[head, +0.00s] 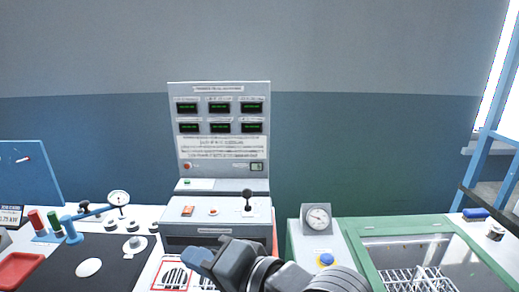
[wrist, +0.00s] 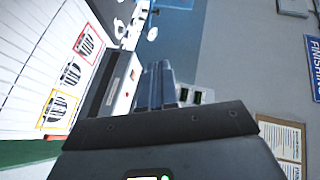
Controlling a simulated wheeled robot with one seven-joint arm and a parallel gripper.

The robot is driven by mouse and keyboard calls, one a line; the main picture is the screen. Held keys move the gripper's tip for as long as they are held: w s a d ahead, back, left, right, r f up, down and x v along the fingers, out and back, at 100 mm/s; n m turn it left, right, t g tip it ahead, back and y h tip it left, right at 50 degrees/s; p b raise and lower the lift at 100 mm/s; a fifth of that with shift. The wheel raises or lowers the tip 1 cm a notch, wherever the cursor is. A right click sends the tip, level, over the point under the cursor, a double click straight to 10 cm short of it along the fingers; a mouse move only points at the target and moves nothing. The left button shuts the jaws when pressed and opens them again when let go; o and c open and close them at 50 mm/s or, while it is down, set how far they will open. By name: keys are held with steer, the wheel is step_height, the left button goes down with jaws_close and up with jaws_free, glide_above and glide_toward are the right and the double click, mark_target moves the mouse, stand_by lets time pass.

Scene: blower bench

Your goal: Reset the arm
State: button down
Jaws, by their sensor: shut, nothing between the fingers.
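My arm rises from the bottom middle of the head view, with dark grey links. My gripper (head: 196,259) is at its left end, with bluish fingers in front of the bench's lower middle. In the wrist view my gripper (wrist: 158,86) has its fingers together, with nothing held between them. The grey control console (head: 220,130), with green displays, a lever (head: 247,199) and buttons, stands behind the gripper.
A dark mat (head: 105,262) with gauge parts and a red tray (head: 18,270) lie at the left. A gauge box (head: 318,219) with a blue button stands right of the console. A green-framed glass-topped case (head: 360,250) holds a white rack. A blue ladder-like frame stands far right.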

steer(key=s+d+f+m+t+h, duration=0.2)
steer(key=s+d+f+t+h, duration=0.25)
steer(key=s+d, duration=0.45)
steer(key=s+d+f+m+t+h, duration=0.25)
steer(key=s+d+f+h, duration=0.35)
steer(key=s+d, duration=0.3)
steer(key=s+d+r+n+h, duration=0.1)
steer(key=s+d+n+h, duration=0.1)
steer(key=s+d+n, duration=0.6)
steer(key=s+d, duration=0.4)
steer(key=s, duration=0.4)
steer(key=shift+s+d+r, duration=0.15)
steer(key=shift+s+d, duration=0.1)
steer(key=shift+d, duration=0.05)
steer(key=c, duration=1.8)
jaws_free()
